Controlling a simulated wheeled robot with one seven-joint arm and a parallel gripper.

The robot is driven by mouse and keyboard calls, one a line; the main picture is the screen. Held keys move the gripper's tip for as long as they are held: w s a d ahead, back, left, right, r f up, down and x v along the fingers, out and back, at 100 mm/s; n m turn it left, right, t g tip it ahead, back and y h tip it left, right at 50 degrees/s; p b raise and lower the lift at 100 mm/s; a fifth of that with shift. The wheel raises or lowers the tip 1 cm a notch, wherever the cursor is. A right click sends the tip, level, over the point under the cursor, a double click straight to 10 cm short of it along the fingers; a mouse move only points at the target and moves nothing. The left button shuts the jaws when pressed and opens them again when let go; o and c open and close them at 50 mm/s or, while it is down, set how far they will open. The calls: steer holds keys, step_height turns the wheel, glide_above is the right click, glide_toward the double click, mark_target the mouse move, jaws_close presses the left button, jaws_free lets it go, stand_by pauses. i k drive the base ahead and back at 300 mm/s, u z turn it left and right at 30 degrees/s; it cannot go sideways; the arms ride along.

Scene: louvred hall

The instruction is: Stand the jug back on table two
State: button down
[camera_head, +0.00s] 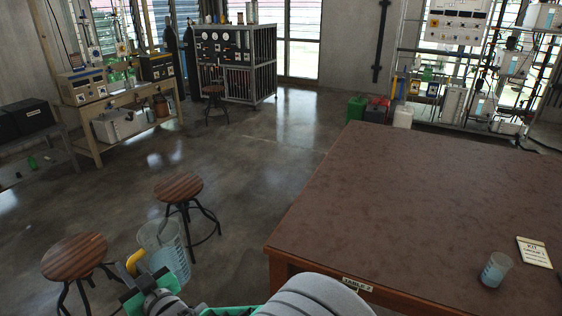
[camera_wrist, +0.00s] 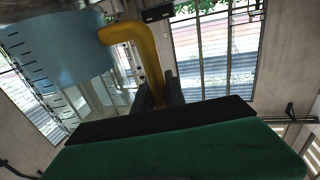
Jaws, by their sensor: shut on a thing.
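The jug (camera_head: 172,254) is a clear, graduated vessel with bluish contents and a yellow handle (camera_head: 136,262). My gripper (camera_head: 133,272) is shut on that handle and holds the jug off the floor, left of the table. In the wrist view the jug (camera_wrist: 62,48) fills the upper left, and its yellow handle (camera_wrist: 142,50) runs down between the dark fingers (camera_wrist: 160,94). The jug looks about upright, slightly leaning in the head view. Table two (camera_head: 400,200) is the brown-topped table at right, with a "TABLE 2" label on its front edge.
A small beaker (camera_head: 496,270) with bluish contents and a card (camera_head: 534,251) lie near the table's right side; the rest of its top is clear. Two round wooden stools (camera_head: 178,186) (camera_head: 74,257) stand close to the jug. Open floor lies beyond.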

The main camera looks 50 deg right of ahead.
mark_target(419, 252)
steer(key=z, duration=1.05)
steer(key=i, duration=1.05)
steer(key=z, duration=1.05)
